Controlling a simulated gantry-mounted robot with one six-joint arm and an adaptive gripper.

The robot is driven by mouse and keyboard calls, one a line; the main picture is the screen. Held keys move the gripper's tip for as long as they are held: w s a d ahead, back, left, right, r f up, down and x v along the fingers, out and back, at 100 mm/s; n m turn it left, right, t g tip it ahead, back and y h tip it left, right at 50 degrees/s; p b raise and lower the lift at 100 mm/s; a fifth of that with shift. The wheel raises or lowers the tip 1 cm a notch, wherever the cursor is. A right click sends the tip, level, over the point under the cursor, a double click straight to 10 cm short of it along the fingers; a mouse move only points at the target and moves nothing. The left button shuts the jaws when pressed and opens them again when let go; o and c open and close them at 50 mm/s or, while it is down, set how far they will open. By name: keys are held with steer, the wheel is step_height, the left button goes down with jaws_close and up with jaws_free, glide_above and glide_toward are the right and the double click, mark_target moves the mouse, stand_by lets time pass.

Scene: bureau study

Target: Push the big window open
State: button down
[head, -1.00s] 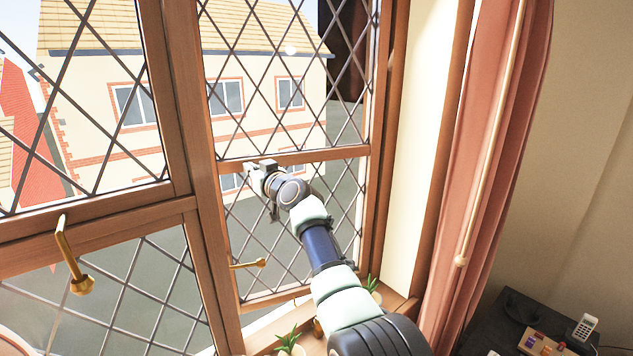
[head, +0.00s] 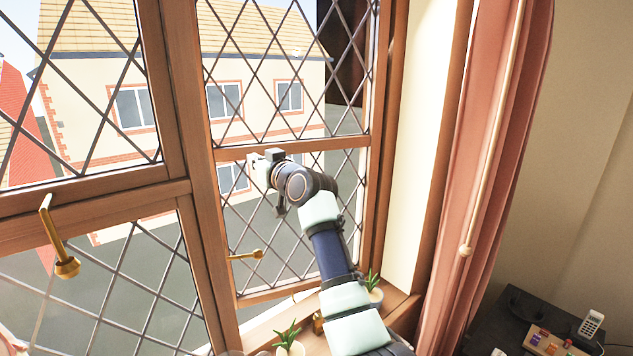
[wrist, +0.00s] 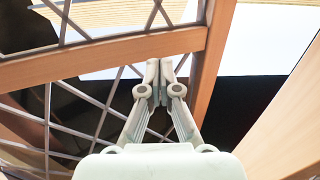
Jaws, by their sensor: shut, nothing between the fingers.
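The big window (head: 291,145) is the tall wood-framed casement with diamond lattice panes, right of the middle post in the head view. Its crossbar also shows in the wrist view (wrist: 120,58). A brass handle (head: 247,256) sits low on its left side. My gripper (head: 256,168) is in front of the casement, by the left end of the crossbar. In the wrist view my gripper (wrist: 160,72) has its fingertips together and empty, just below the crossbar beside the upright. I cannot tell whether they touch the wood. A gap shows right of that upright.
Another lattice window with a brass handle (head: 62,240) is at the left. Potted plants (head: 290,338) stand on the sill below my arm. A pink curtain (head: 495,150) hangs at the right. A dark table (head: 510,325) with a phone (head: 590,324) is at lower right.

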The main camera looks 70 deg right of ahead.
steer(key=shift+b+v, duration=0.55)
steer(key=shift+v, duration=0.85)
steer(key=b+v, duration=0.5)
steer(key=v, duration=0.9)
steer(key=shift+w, duration=0.1)
